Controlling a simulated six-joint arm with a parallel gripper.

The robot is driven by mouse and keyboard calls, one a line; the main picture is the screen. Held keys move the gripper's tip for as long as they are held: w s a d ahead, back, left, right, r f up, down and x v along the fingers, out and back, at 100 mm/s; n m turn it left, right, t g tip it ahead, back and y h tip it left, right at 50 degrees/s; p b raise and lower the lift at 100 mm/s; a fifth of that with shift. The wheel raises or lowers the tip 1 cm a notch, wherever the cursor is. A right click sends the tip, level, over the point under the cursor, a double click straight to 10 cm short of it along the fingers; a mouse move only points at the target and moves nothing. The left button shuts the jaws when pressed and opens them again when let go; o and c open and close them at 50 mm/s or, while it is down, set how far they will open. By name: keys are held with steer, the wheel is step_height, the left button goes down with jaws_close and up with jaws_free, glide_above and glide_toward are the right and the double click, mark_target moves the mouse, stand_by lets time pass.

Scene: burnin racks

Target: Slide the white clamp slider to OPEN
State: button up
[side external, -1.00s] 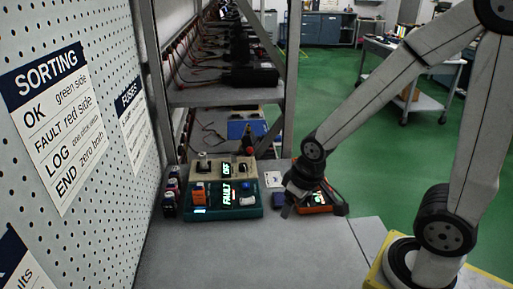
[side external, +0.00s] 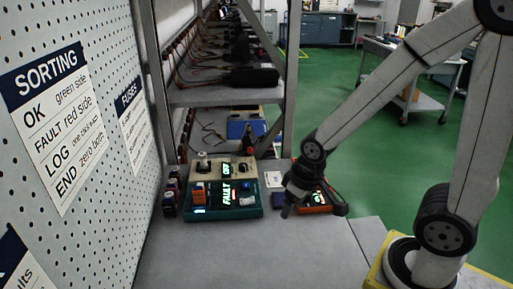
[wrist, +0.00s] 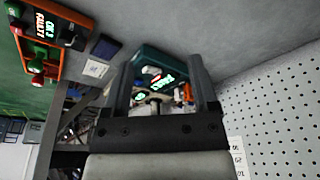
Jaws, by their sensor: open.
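A teal fixture (side external: 223,212) with a green lit FAULT display (side external: 227,194) stands on the bench. A small white part (side external: 246,201), which looks like the clamp slider, is at the display's right; its OPEN mark is too small to read. My gripper (side external: 287,209) hangs to the right of the fixture, apart from it. In the wrist view my gripper (wrist: 161,75) is open, with nothing held, and the teal fixture (wrist: 152,58) shows between and beyond its fingers. The slider cannot be told clearly there.
An orange tester (side external: 314,207) with a lit display stands right of my gripper. A pegboard wall (side external: 100,150) bounds the left. The front bench (side external: 250,260) is clear.

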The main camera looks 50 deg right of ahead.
stand_by(0.4)
steer(key=shift+c, duration=0.8)
steer(key=m+h, duration=0.3)
steer(key=m, duration=0.6)
glide_above(200, 185)
steer(key=s+a, duration=0.2)
step_height(200, 185, down, 2)
steer(key=shift+a+f+t, duration=0.1)
steer(key=shift+f+t, duration=0.15)
steer(key=shift+t, duration=0.05)
steer(key=shift+x, duration=3.9)
